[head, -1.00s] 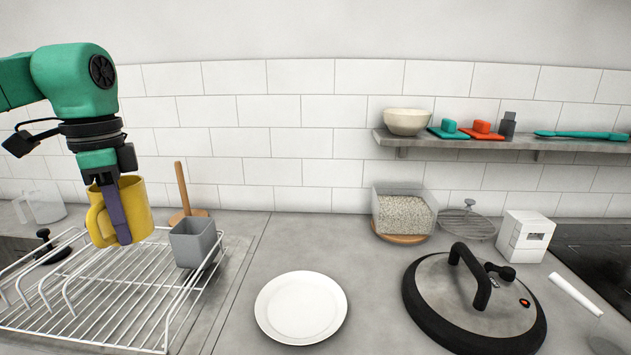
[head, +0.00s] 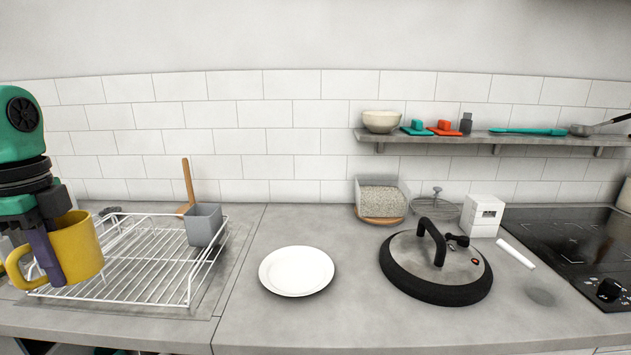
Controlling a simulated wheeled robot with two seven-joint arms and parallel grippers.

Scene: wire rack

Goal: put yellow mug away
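The yellow mug (head: 78,248) is upright at the left of the head view, held in the air in front of the wire rack's left side. My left gripper (head: 52,268) is shut on it, with a purple finger against the mug's near wall; the other finger is hidden. The mug's handle points left. The white wire rack (head: 150,262) stands on the counter, mostly bare, with a grey square cup (head: 204,224) at its right rear. My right gripper is not in view.
A white plate (head: 297,271) and a large black-rimmed lid (head: 437,268) lie on the counter (head: 330,325). A grain container (head: 381,198) stands near the wall. A shelf (head: 480,137) holds a bowl (head: 382,121) and utensils. A stove (head: 570,245) is at the right. The front counter is clear.

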